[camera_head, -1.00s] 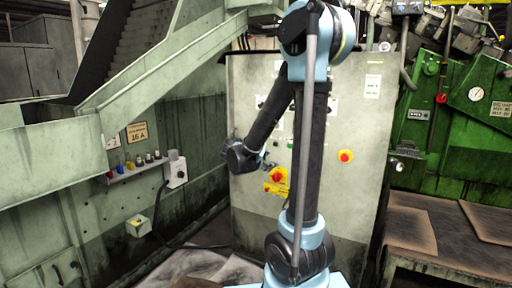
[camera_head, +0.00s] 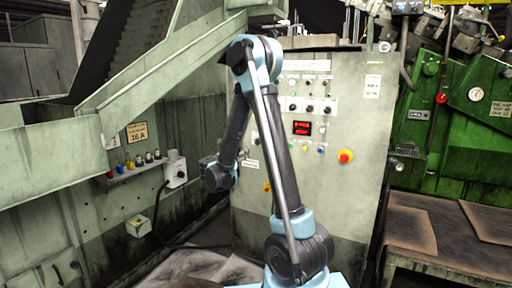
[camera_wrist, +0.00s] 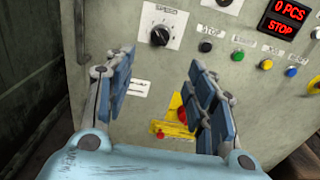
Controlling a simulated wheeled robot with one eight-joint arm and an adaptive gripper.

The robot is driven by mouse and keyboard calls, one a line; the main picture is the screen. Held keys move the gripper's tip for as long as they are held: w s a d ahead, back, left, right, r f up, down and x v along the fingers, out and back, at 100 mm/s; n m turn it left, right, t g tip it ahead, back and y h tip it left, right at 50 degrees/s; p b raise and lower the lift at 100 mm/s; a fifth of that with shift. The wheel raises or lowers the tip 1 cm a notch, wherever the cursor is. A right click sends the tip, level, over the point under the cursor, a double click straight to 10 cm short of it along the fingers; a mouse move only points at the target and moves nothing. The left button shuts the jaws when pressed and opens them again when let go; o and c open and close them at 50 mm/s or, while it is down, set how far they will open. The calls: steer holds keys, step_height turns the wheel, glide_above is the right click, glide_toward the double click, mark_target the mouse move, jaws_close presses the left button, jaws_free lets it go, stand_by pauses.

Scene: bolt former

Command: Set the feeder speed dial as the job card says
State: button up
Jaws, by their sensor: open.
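A black dial knob (camera_wrist: 160,35) sits on a white scale plate on the cabinet front, at the upper middle of the wrist view. The plate's lettering is too small to read. The same dial (camera_head: 255,138) shows beside my arm in the head view. My gripper (camera_wrist: 160,70) is open and empty, its two blue-padded fingers spread below and to either side of the dial, apart from it. In the head view my gripper (camera_head: 208,161) is at the cabinet's left edge, partly hidden by my wrist. A small posted sheet (camera_head: 372,86) on the cabinet is unreadable; I cannot tell which is the job card.
A red display (camera_wrist: 283,19) reads "0 PCS STOP", above a row of coloured buttons (camera_wrist: 237,55). A yellow and red switch (camera_wrist: 181,116) sits behind the right finger. A red emergency button (camera_head: 345,156) is on the right. A conveyor side wall (camera_head: 60,150) bounds the left.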

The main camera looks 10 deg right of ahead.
steer(key=x, duration=1.5)
steer(key=shift+w+d, duration=0.1)
steer(key=c, duration=1.1)
steer(key=shift+o, duration=0.2)
